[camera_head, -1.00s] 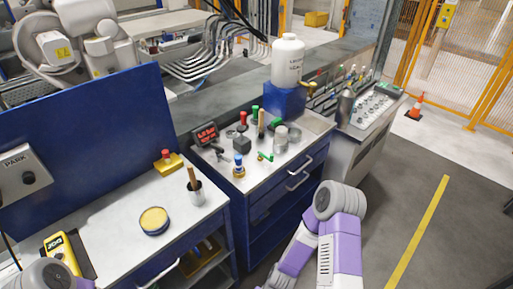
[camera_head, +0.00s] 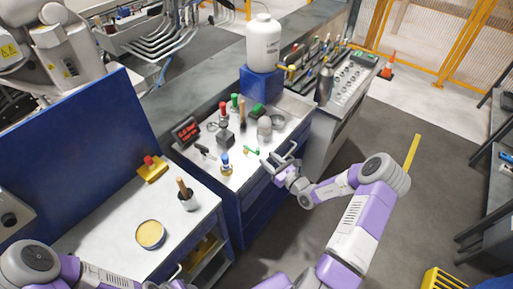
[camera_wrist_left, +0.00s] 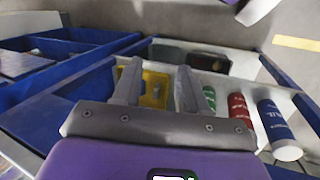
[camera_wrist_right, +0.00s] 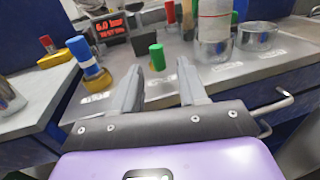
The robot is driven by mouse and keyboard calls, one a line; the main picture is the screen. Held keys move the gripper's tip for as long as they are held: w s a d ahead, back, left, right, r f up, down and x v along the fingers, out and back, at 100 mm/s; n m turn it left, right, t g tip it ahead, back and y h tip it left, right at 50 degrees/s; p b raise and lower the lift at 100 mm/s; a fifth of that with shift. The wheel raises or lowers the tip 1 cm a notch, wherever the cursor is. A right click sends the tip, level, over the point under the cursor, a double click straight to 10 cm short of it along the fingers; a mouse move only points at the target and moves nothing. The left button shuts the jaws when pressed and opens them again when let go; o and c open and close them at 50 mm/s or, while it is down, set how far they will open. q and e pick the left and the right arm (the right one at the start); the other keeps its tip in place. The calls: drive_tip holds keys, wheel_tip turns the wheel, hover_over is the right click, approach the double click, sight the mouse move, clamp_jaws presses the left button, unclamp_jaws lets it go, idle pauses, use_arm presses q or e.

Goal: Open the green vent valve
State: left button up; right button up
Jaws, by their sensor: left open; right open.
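A small green lever handle (camera_head: 251,150), which I take to be the vent valve, sits near the front edge of the grey workbench top. In the right wrist view a green grip (camera_wrist_right: 157,57), seemingly the same handle, shows end-on just beyond and between the fingertips. My right gripper (camera_head: 280,158) is open and empty, at the bench's front edge to the right of the handle, apart from it as far as I can tell. My left gripper (camera_wrist_left: 160,85) is open and empty, over a lower shelf. Whether the lever has turned cannot be told.
Near the handle stand a blue-topped brass fitting (camera_head: 226,164), a red display (camera_head: 186,131) and several metal cylinders. A white bottle (camera_head: 263,43) is behind. Drawer handles stick out in front of the bench. The shelf holds a yellow bin (camera_wrist_left: 155,88) and coloured cans.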

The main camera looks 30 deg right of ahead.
sight(258, 153)
drive_tip(key=w, duration=0.2)
drive_tip(key=w+a, duration=0.1)
drive_tip(key=w, duration=0.3)
drive_tip(key=shift+w+a, duration=0.15)
drive_tip(key=shift+a, duration=0.1)
clamp_jaws()
